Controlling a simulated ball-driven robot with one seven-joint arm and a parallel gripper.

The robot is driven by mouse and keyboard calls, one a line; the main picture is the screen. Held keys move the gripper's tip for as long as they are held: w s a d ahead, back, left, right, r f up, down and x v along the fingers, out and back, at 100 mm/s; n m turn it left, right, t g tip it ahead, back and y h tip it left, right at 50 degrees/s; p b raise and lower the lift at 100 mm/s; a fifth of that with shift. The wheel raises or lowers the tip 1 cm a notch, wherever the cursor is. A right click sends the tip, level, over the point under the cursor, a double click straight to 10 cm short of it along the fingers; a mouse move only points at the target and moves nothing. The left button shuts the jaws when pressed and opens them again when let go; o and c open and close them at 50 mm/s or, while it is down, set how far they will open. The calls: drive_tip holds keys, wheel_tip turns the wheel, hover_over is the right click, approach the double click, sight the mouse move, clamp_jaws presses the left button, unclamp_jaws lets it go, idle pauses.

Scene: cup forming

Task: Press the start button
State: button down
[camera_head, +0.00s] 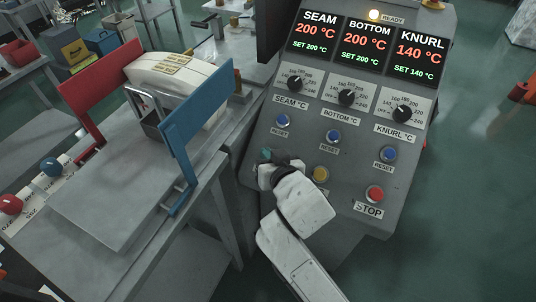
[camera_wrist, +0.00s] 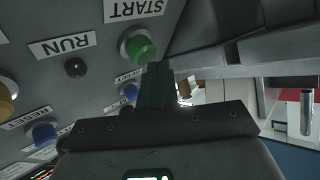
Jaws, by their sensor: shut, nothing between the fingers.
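The green start button (camera_wrist: 138,47) sits on the grey panel under the START label (camera_wrist: 135,8) in the wrist view. My gripper (camera_wrist: 156,68) is shut and empty, its dark fingertips just below and to the right of the button in that view. I cannot tell whether they touch it. In the head view my gripper (camera_head: 266,158) is at the lower left of the control panel (camera_head: 335,215). A small green patch shows at its tip there; the gripper and wrist hide most of that area.
A yellow button (camera_head: 320,174), red STOP button (camera_head: 375,193) and blue reset buttons (camera_head: 333,136) are on the panel. The READY lamp (camera_head: 375,15) glows. A machine with a blue plate (camera_head: 196,115) stands left.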

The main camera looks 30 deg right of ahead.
drive_tip(key=shift+w+d+f+b, duration=0.15)
drive_tip(key=shift+d+f+b, duration=0.15)
drive_tip(key=shift+f, duration=0.15)
idle(0.6)
drive_tip(key=shift+a+r, duration=0.15)
drive_tip(key=shift+r, duration=0.05)
drive_tip(key=shift+s+a+r+p, duration=0.3)
drive_tip(key=shift+a+r+p, duration=0.05)
drive_tip(key=shift+r+p, duration=0.25)
drive_tip(key=r+p, duration=0.1)
drive_tip(key=s+a+r+p, duration=0.1)
drive_tip(key=a+r+p, duration=0.1)
drive_tip(key=r, duration=0.1)
drive_tip(key=shift+s+a, duration=0.2)
drive_tip(key=shift+s, duration=0.2)
drive_tip(key=shift+d, duration=0.1)
idle(0.8)
